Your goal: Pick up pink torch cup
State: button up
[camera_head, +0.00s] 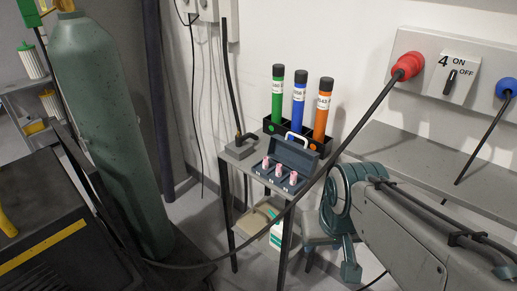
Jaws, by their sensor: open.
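Several pink torch cups stand upright in a small blue-grey open case; I make out a left one (266,162), a middle one (279,170) and a right one (293,178). The case (294,154) has its lid raised at the back and sits on a small grey table (240,163) with dark legs. The cups are small here, and their lower ends are hidden in the case.
Green (277,95), blue (298,100) and orange (322,110) tubes stand in a black holder behind the case. A tall gas cylinder (105,130) is at left. A dark cable crosses in front.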

aim_at(293, 173)
jog(key=z, duration=0.4)
jog(key=k, duration=0.5)
jog(key=z, duration=0.15)
jog(key=i, duration=1.2)
jog(key=z, duration=0.2)
